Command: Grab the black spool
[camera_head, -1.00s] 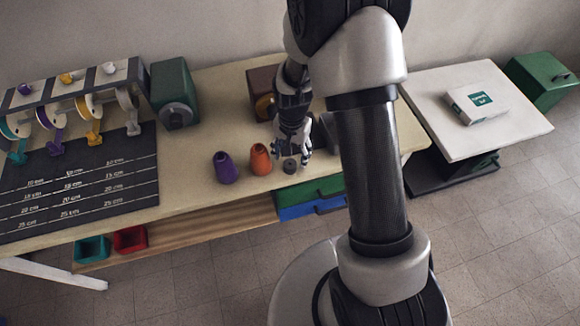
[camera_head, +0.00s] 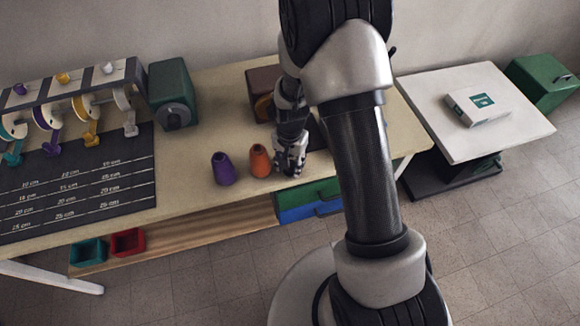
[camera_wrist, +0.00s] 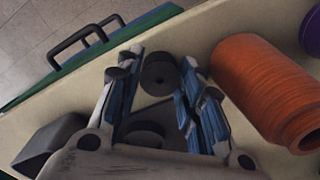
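The black spool (camera_wrist: 160,76) is a small dark round piece with a central hole, standing on the table in the wrist view. My gripper (camera_wrist: 158,66) is open, with one finger on each side of the spool and small gaps showing. In the head view my gripper (camera_head: 291,168) is low over the table's front edge, just right of the orange spool (camera_head: 259,161), and hides the black spool. The orange spool is also beside my right finger in the wrist view (camera_wrist: 262,85). A dark rounded shape lies between my finger bases; I cannot tell what it is.
A purple spool (camera_head: 223,169) stands left of the orange one. A grey block-like thing (camera_wrist: 48,146) is at the wrist view's lower left. A green drawer with a black handle (camera_wrist: 88,50) is below the table edge. A brown box (camera_head: 263,88) stands behind my gripper.

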